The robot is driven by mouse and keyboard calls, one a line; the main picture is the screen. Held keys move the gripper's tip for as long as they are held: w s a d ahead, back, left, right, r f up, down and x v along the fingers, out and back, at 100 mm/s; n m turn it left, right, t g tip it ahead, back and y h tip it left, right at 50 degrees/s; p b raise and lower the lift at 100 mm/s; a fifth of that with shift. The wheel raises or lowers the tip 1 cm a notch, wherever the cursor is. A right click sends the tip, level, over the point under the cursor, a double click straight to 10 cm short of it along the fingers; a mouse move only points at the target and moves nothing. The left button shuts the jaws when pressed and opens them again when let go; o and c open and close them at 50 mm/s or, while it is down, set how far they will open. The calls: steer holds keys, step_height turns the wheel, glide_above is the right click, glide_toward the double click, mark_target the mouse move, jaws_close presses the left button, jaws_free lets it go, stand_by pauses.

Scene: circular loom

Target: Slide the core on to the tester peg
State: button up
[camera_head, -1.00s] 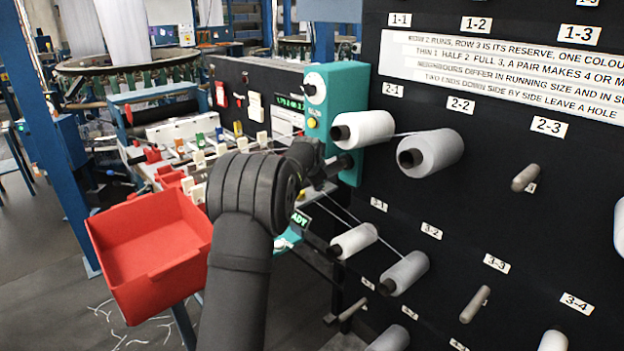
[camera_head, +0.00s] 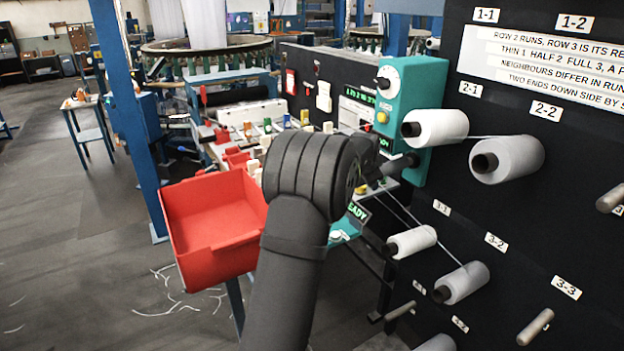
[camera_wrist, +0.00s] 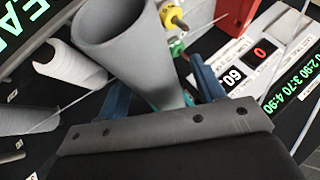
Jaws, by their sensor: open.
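A grey tapered tube, which looks like the core (camera_wrist: 130,45), fills the upper middle of the wrist view. Its wide end is toward the top and its narrow end lies between my blue fingers. My gripper (camera_wrist: 162,70) is open, with one finger on each side of the tube; I cannot tell whether either touches it. The teal tester (camera_head: 412,110) stands beyond my wrist in the head view. A dark grey cylinder (camera_head: 399,165) projects at its lower front; I cannot tell whether it is the peg or the core. My wrist hides most of the gripper there.
A red bin (camera_head: 210,225) stands left of my arm. The black rack (camera_head: 560,230) on the right carries white and grey bobbins, with threads running from some, and bare pegs. Displays and a yellow knob (camera_wrist: 172,18) lie beyond my fingers. The floor at left is open.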

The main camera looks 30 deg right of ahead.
steer(key=a, duration=1.5)
steer(key=shift+a, duration=0.2)
steer(key=shift+w+a+r+n+y, duration=0.2)
steer(key=shift+w+a+r+n, duration=0.2)
steer(key=shift+w, duration=0.3)
steer(key=shift+w+a+r+n+y, duration=0.2)
steer(key=shift+w+a+r+n, duration=0.2)
steer(key=shift+w, duration=0.25)
steer(key=shift+w+a+r+n+y, duration=0.2)
steer(key=shift+w+a+r+n, duration=0.15)
steer(key=shift+w, duration=0.35)
